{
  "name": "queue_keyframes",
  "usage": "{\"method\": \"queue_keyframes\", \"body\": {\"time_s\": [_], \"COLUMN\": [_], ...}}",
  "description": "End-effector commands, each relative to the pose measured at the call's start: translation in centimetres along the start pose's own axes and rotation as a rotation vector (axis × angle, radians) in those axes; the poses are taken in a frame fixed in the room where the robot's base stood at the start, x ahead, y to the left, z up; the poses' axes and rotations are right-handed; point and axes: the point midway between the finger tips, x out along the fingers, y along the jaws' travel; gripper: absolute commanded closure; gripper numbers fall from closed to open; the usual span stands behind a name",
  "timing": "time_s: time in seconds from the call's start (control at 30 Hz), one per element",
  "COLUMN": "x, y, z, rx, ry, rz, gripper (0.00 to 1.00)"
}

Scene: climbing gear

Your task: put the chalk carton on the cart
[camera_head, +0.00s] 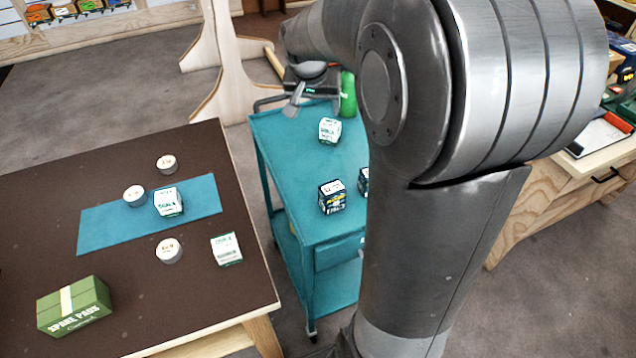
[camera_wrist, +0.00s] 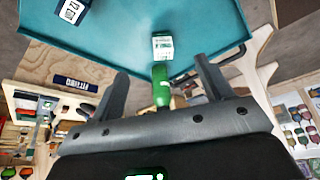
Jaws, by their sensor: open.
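A white and green chalk carton (camera_head: 330,130) stands on the teal cart (camera_head: 285,150), toward its far end. In the wrist view the carton (camera_wrist: 162,46) shows on the cart top (camera_wrist: 205,30), beyond and between my fingers. My gripper (camera_wrist: 160,82) is open with nothing between its fingers; in the head view it (camera_head: 303,92) is over the cart's far end, partly hidden by my arm. Two similar cartons are on the brown table (camera_head: 120,290): one (camera_head: 168,202) on a teal mat, another (camera_head: 226,248) near the right edge.
Dark boxes (camera_head: 332,197) stand on the cart's near half, one partly behind my arm. A green bottle (camera_head: 348,95) is at the far end. Round white-topped tins (camera_head: 134,195) and a green spare-pads box (camera_head: 74,306) are on the table. Bare cart surface lies between the carton and dark boxes.

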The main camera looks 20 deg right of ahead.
Motion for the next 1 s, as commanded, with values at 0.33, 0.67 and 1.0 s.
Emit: {"method": "queue_keyframes", "body": {"time_s": [0.33,0.67,1.0], "x": [-9.3,-13.0,-13.3], "y": [1.7,4.0,4.8], "z": [10.5,20.5,24.1], "rx": [-0.213,-0.409,-0.485], "ry": [0.034,0.068,0.08], "rz": [-0.101,-0.211,-0.253], "gripper": [0.28,0.28,0.28]}}
